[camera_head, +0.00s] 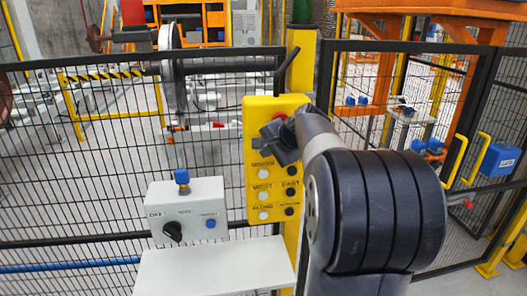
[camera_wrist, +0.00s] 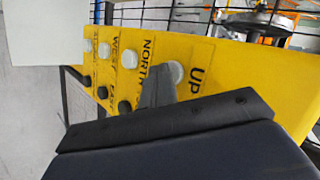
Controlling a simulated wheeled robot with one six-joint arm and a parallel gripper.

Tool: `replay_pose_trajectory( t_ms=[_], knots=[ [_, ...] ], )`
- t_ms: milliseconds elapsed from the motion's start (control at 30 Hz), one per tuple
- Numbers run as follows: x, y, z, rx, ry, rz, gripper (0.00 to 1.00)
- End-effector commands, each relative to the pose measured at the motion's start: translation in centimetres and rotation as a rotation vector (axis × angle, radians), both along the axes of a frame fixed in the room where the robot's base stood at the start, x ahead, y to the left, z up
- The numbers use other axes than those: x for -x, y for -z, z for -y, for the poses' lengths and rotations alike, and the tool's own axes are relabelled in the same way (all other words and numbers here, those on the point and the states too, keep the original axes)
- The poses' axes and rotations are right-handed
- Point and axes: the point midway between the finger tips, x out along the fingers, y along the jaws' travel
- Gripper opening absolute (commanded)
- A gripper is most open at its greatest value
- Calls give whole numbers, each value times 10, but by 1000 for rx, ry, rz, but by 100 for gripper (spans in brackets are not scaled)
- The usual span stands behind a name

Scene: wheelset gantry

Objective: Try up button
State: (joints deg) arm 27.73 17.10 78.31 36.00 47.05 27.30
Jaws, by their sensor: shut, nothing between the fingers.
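The yellow control panel (camera_head: 250,130) hangs on the fence at the picture's middle. In the wrist view, the panel (camera_wrist: 235,88) fills the upper right. The white up button (camera_wrist: 176,72) sits beside the "UP" label there. My gripper (camera_wrist: 159,86) is shut and empty, its tips right beside that button and overlapping its edge in the picture. I cannot tell whether they touch it. In the head view, my gripper (camera_head: 280,143) covers the panel's upper part and hides the up button.
Further white buttons (camera_head: 263,173) and black buttons (camera_head: 291,170) sit lower on the panel. A red button (camera_head: 279,116) shows partly above my gripper. A grey box (camera_head: 187,208) with a knob and a blue button stands left, over a white shelf (camera_head: 215,266). Mesh fence (camera_head: 100,185) runs behind.

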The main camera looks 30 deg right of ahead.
Motion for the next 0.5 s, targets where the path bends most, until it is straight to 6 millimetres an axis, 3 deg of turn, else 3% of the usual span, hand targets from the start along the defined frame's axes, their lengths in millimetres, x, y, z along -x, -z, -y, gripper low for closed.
replay_pose_trajectory(
  t_ms=[500],
  knots=[
    [12,1,-4,0,1,1,0]
  ],
)
